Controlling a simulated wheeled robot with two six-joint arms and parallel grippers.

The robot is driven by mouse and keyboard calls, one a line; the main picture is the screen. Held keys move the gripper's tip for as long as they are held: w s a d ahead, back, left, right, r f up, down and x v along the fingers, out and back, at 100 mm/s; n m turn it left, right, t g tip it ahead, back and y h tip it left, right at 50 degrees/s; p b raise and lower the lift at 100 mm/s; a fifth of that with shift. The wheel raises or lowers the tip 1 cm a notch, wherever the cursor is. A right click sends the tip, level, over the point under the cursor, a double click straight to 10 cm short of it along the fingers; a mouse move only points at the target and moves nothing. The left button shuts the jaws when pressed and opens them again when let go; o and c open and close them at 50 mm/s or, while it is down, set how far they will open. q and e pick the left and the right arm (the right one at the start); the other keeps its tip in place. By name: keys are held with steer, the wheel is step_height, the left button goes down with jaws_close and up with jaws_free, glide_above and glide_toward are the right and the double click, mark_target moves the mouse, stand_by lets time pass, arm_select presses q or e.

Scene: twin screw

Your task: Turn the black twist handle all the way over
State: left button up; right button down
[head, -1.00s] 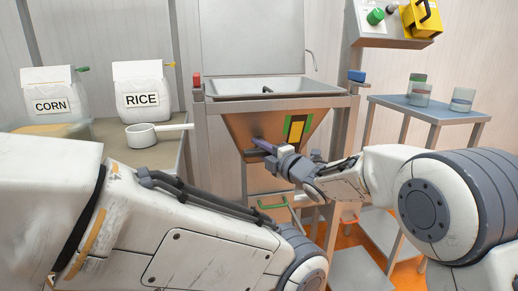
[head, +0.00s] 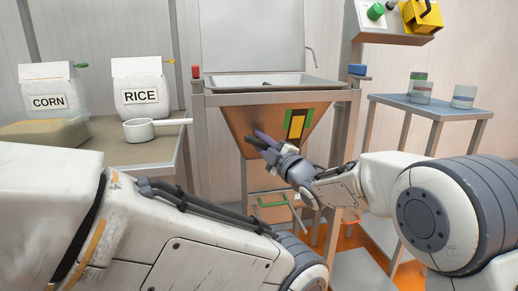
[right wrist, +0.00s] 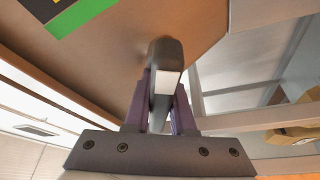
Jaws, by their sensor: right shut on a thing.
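The black twist handle (right wrist: 166,54) stands between the purple fingers of my right gripper in the right wrist view. It has a rounded black end and a pale face on one side. My right gripper (head: 262,140) is shut on it, at the front of the brown hopper (head: 240,120) under the steel basin. In the head view the fingers and my wrist cover most of the handle, so its exact angle is hard to tell. My left arm crosses the lower left of the head view, but its gripper is out of view.
A yellow and green marker (head: 297,125) is on the hopper front, right of my right gripper. Corn (head: 46,93) and rice (head: 140,88) bags and a white scoop (head: 143,130) stand left. Jars stand on a right-hand shelf (head: 425,108).

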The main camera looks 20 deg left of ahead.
steer(key=shift+w+d+r+m+t+h+b, duration=0.15)
steer(key=shift+m+t+h+b, duration=0.65)
steer(key=shift+m, duration=2)
steer(key=shift+w+d+m+t+h+b, duration=0.1)
steer(key=shift+m+t+h+b, duration=0.25)
steer(key=shift+m+t+b, duration=1.7)
steer(key=shift+w+d+r+m+t+h+p, duration=0.15)
steer(key=shift+m+t+h, duration=0.35)
steer(key=shift+m, duration=3.05)
steer(key=shift+s, duration=0.1)
steer(key=c, duration=0.8)
jaws_free()
steer(key=shift+o, duration=0.2)
steer(key=shift+s+d, duration=0.1)
steer(key=p+v, duration=0.1)
steer(key=v, duration=0.9)
steer(key=shift+p, duration=0.4)
